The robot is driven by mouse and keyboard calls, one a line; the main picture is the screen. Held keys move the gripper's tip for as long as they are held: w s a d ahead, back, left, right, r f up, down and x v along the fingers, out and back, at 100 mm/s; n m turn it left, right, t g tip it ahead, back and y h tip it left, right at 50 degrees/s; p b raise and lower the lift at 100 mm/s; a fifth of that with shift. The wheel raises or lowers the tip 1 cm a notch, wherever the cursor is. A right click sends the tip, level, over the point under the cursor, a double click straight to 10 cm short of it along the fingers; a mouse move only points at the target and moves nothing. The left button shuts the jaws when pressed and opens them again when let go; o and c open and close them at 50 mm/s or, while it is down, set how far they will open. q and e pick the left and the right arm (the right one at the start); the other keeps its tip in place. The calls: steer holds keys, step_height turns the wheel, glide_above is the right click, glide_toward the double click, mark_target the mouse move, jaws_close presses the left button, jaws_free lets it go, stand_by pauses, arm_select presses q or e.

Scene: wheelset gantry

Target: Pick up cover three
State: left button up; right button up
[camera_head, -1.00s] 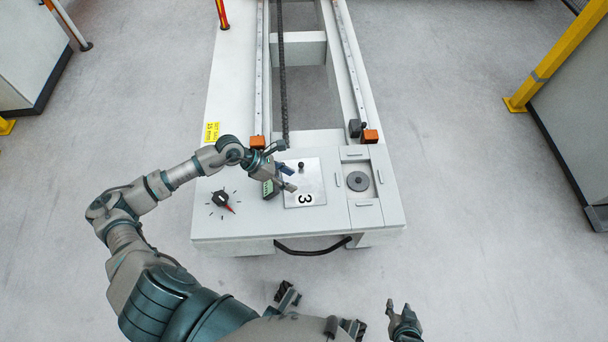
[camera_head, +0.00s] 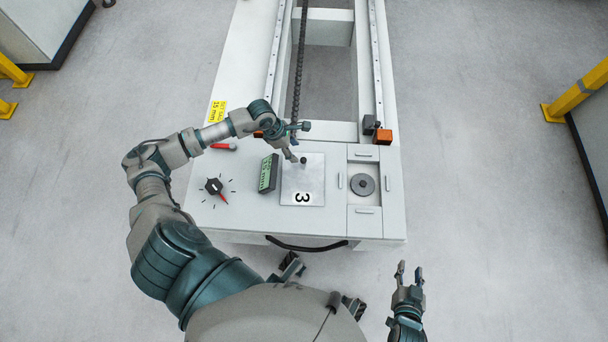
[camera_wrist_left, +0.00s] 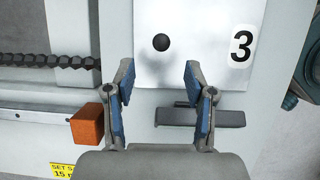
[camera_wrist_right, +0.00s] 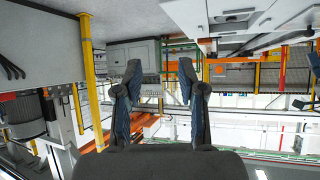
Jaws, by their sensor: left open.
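Cover three (camera_head: 302,182) is a flat, light metal plate marked with a black 3 on a white label, lying on the machine's near panel. A dark round knob (camera_head: 303,160) stands near its far edge. The plate also shows in the left wrist view (camera_wrist_left: 200,22), with its knob (camera_wrist_left: 161,42) ahead of and between the fingertips. My left gripper (camera_head: 293,143) is open and empty just beyond the knob, apart from it; its blue-padded fingers show in the left wrist view (camera_wrist_left: 158,72). My right gripper (camera_head: 410,274) is open and empty over the floor, right of the machine.
A small green display box (camera_head: 268,174) stands just left of the plate. A black dial with a red pointer (camera_head: 216,189) is further left. A recess with a dark disc (camera_head: 362,184) lies to the right. Orange blocks (camera_head: 383,136) sit by the rails.

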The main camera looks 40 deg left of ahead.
mark_target(303, 159)
arm_select(q)
steer(key=shift+w+d+f, duration=0.15)
steer(key=shift+d+f, duration=0.25)
steer(key=shift+f, duration=0.2)
steer(key=shift+w+d+f, duration=0.15)
steer(key=shift+d+f, duration=0.25)
steer(key=shift+f, duration=0.2)
steer(key=x, duration=0.1)
steer(key=b+x, duration=0.1)
steer(key=x, duration=0.2)
steer(key=shift+w+a+f+b, duration=0.1)
steer(key=shift+a+f+b, duration=0.05)
steer(key=shift+f+b, duration=0.25)
steer(key=shift+f, duration=0.2)
steer(key=shift+r, duration=0.15)
steer(key=shift+d, duration=0.25)
steer(key=shift+c, duration=0.9)
jaws_close()
arm_select(e)
steer(key=w+a+r+t+y, duration=0.1)
steer(key=w+r+t, duration=0.2)
steer(key=r+t, duration=0.1)
steer(key=shift+w+a+r, duration=0.15)
steer(key=shift+w+r, duration=0.1)
steer(key=shift+r, duration=0.15)
